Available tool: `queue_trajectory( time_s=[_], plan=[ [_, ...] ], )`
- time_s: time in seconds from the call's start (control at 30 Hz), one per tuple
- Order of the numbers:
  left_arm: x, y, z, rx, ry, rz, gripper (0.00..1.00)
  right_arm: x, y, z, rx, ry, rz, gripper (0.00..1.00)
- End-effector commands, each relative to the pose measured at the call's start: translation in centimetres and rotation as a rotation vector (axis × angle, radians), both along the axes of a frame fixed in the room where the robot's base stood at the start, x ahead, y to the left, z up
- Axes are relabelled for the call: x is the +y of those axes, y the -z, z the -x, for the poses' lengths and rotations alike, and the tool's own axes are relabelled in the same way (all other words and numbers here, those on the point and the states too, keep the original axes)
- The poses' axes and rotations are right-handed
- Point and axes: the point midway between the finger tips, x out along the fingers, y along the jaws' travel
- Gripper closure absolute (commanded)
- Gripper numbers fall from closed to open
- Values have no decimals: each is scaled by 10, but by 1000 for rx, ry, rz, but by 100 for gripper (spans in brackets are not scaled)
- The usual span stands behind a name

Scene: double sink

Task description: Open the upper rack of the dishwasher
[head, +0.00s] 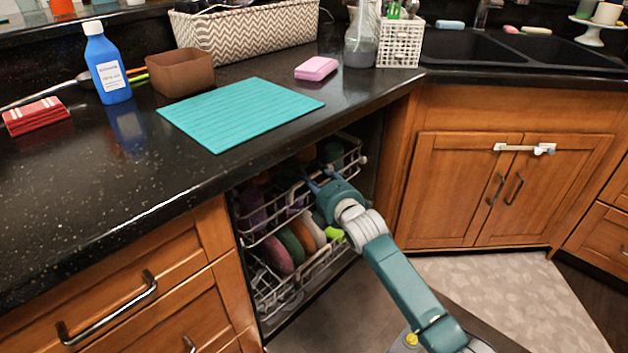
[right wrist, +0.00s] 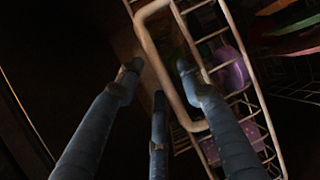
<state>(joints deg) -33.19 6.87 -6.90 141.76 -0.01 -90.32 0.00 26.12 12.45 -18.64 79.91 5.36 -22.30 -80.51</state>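The dishwasher stands open under the counter in the head view. Its white wire upper rack (head: 262,232) sits below the counter edge, inside or nearly inside the opening. My right gripper (head: 312,184) is at the front of this rack, its fingers partly hidden by the wrist. In the right wrist view, its blue fingers (right wrist: 156,74) are spread apart, with the pale rack rim (right wrist: 150,42) showing between the tips. Whether they touch the rim is unclear. My left gripper is not in view.
The lower rack (head: 268,308) holds several plates (head: 278,256). The lowered door (head: 318,300) lies in front. Drawers (head: 150,320) flank the left, a sink cabinet (head: 460,190) the right. A teal mat (head: 240,112) and blue bottle (head: 106,65) are on the counter.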

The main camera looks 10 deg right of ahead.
Motion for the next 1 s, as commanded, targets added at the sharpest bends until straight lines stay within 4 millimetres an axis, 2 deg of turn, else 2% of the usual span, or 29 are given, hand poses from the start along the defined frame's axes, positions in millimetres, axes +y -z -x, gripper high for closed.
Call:
queue_trajectory(
  time_s=[0.3,0.5,0.93,0.97,1.0],
  plan=[
    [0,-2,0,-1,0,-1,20,1,1,-3,1,-1,-1,62],
    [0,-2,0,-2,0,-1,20,1,1,-3,1,0,-1,100],
    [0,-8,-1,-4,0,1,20,-2,0,1,4,-1,2,100],
    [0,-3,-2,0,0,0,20,-2,0,2,4,-1,2,100],
    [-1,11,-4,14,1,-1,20,-3,-1,4,4,-1,1,100]
  ],
)
